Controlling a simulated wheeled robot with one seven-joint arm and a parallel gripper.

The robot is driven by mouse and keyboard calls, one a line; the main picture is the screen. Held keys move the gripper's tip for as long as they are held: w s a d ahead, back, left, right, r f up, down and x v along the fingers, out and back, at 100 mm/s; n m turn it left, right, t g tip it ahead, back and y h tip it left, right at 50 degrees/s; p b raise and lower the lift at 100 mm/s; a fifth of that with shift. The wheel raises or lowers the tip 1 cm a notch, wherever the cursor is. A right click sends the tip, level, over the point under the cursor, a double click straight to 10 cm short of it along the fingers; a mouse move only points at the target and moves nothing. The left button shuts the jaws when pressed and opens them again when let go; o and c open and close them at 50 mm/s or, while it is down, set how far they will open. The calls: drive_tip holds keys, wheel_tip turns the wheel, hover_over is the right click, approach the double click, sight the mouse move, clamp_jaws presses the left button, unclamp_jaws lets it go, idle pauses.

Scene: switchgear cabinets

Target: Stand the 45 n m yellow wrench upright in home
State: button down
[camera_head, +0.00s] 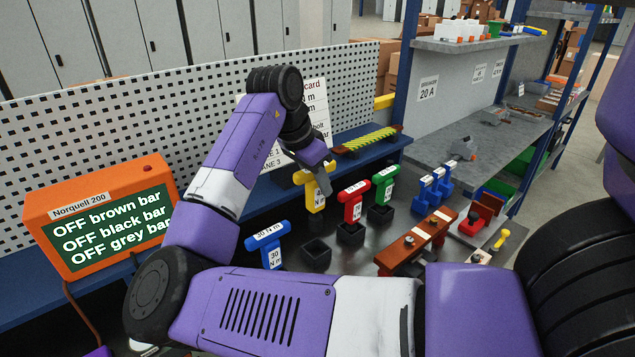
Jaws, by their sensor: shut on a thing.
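The yellow wrench (317,188) is T-shaped, with a white label that is only partly readable. My gripper (313,165) is shut on its top, and the wrench hangs roughly upright above the dark bench. An empty black square socket (316,254) stands below it on the bench, apart from the wrench. The socket lies between the blue 30 N m wrench (270,245) and the red wrench (352,201). The arm hides part of the wrench's crossbar and the foot of the blue wrench.
A green wrench (384,187) stands in a black holder right of the red one. A brown bar (415,243) lies in front. Blue clamp-like pieces (432,188) stand at right. An orange display box (100,218) is at left, and a perforated panel (150,110) stands behind.

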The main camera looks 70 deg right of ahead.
drive_tip(key=shift+r+p, duration=0.15)
drive_tip(key=shift+p, duration=0.2)
drive_tip(key=b, duration=0.2)
hover_over(318, 219)
drive_tip(key=d, duration=0.2)
drive_tip(key=shift+w+f, duration=0.15)
drive_tip(key=shift+f, duration=0.9)
drive_tip(key=shift+w+f, duration=0.15)
drive_tip(key=shift+f, duration=0.9)
drive_tip(key=shift+p, duration=0.45)
drive_tip(key=shift+f+b, duration=1.85)
drive_tip(key=shift+f, duration=1.6)
drive_tip(key=c, duration=1)
unclamp_jaws()
drive_tip(key=shift+o, duration=0.2)
